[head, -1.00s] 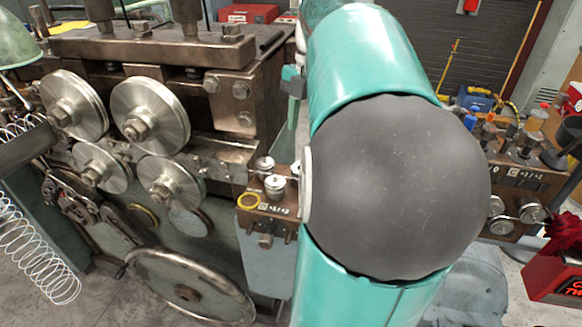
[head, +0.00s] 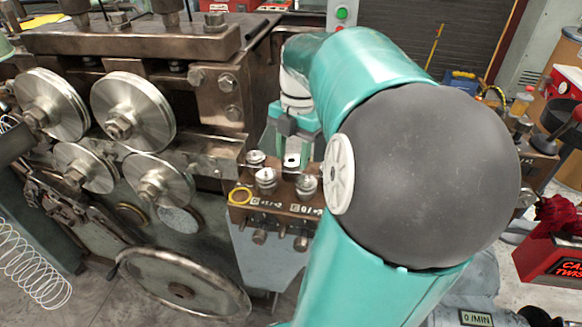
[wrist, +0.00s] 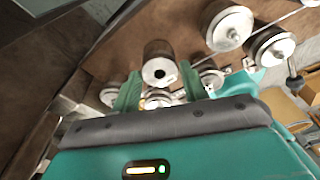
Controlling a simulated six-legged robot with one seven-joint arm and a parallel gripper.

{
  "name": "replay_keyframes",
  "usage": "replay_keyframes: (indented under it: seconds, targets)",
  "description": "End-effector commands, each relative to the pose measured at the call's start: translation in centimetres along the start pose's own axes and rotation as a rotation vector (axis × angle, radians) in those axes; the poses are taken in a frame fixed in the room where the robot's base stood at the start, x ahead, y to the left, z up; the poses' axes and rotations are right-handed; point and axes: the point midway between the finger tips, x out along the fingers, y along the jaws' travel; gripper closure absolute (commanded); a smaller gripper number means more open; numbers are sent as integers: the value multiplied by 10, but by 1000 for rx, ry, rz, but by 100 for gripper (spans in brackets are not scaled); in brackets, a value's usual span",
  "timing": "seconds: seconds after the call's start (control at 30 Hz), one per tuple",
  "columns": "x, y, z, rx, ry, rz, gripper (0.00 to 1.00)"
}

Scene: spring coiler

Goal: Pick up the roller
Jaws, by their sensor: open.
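Small silvery rollers stand on a brown block (head: 275,205) at the machine's right side: one at the front left (head: 265,178), one at the front right (head: 306,186), and one behind (head: 255,158). I cannot tell which is the task's roller. My gripper (head: 291,152) points down over the back of this block, partly hidden by my arm. In the wrist view my gripper (wrist: 159,93) is open, its green fingers either side of a silvery round piece (wrist: 158,99). A dark cylinder with a holed pale end (wrist: 158,68) appears just beyond. Contact cannot be told.
The coiling machine with large feed rolls (head: 133,112) fills the left. A handwheel (head: 182,290) is below and a wire spring (head: 32,265) at lower left. A yellow ring (head: 240,196) lies at the block's left end. A red box (head: 555,255) stands right.

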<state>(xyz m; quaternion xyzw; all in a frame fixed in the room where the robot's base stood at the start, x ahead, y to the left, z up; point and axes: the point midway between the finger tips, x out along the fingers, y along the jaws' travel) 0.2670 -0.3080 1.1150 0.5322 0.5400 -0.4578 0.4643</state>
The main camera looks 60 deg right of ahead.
Motion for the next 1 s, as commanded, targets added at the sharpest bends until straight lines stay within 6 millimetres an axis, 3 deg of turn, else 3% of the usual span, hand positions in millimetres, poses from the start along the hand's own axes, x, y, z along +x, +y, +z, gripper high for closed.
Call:
replay_keyframes:
  seconds: [0.2,0.47,0.7,1.0]
  targets:
    - [30,1,1,1,-2,-1,56]
    - [33,2,2,1,-3,1,56]
    - [32,2,2,1,-3,2,97]
    - [26,2,1,0,-3,5,97]
